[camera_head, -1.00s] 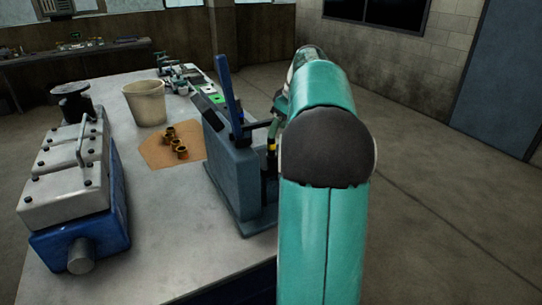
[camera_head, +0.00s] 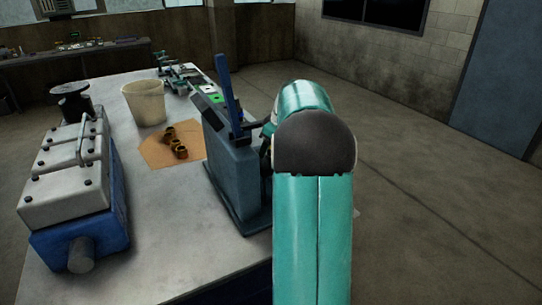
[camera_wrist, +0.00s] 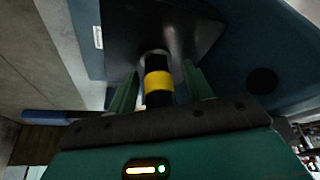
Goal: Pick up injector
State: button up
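The injector (camera_wrist: 158,82), a dark cylinder with a yellow band, shows in the wrist view, its far end at a dark plate of the blue test stand (camera_wrist: 245,50). My gripper (camera_wrist: 160,80) has one green finger on each side of the injector. Narrow gaps show beside it, so the fingers look open around it, not closed on it. In the head view the blue stand (camera_head: 233,180) with its upright blue lever stands at the table's right edge. My teal arm hides my gripper and most of the injector there.
The table (camera_head: 170,220) carries a blue and grey engine block (camera_head: 65,180) at left, a cream bucket (camera_head: 146,103), several small brass and black parts (camera_head: 176,146) on a brown sheet (camera_head: 155,152), and tools at the back. Open floor (camera_head: 440,200) lies right of the table.

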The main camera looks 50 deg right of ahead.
grip_shut()
jog(key=shift+r, duration=0.15)
notch_tip(320, 180, up, 18)
dwell(0.6)
jog(key=c, duration=0.6)
grip_release()
grip_shut()
